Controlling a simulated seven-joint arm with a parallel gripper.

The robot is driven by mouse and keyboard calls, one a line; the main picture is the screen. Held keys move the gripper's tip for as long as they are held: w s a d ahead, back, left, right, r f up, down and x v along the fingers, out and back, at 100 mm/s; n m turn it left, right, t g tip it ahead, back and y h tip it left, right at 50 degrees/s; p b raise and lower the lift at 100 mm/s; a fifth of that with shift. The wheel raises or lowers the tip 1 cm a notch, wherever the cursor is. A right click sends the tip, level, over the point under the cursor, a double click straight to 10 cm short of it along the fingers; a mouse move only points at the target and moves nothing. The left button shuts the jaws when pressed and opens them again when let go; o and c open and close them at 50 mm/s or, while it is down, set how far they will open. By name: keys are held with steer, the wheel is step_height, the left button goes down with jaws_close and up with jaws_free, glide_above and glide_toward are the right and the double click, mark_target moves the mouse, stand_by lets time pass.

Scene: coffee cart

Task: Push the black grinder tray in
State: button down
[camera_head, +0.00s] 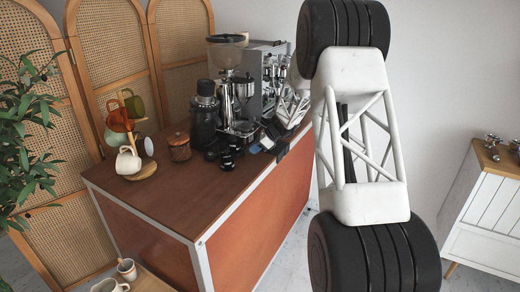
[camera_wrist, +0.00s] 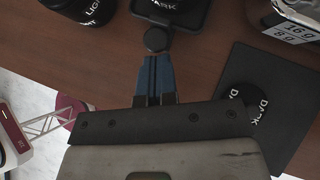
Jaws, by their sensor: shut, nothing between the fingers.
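The black grinder tray (camera_wrist: 190,22) is at the top of the wrist view, cut off by the frame edge, with a round black knob (camera_wrist: 156,40) on its near side. My gripper (camera_wrist: 154,60) has its blue fingers shut together, with the tips just short of or against the knob; I cannot tell if they touch. The grinder (camera_head: 228,85) stands on the counter in the head view. My gripper (camera_head: 262,143) shows there as a small blue shape at its right. How far the tray sits in the grinder is hidden.
The counter (camera_head: 200,205) is clear in front.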

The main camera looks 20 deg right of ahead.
mark_target(239, 144)
steer(key=shift+a, duration=0.15)
steer(key=w+a, duration=0.5)
steer(key=shift+w+a, duration=0.35)
steer(key=shift+w, duration=0.05)
steer(key=shift+d, duration=0.1)
stand_by(0.3)
steer(key=shift+s+d, duration=0.2)
steer(key=shift+d, duration=0.3)
steer(key=d, duration=0.1)
steer(key=s+d, duration=0.1)
steer(key=d, duration=0.1)
steer(key=shift+d+r, duration=0.15)
steer(key=shift+r, duration=0.05)
steer(key=v, duration=0.9)
steer(key=shift+r, duration=0.25)
steer(key=shift+s+d, duration=0.1)
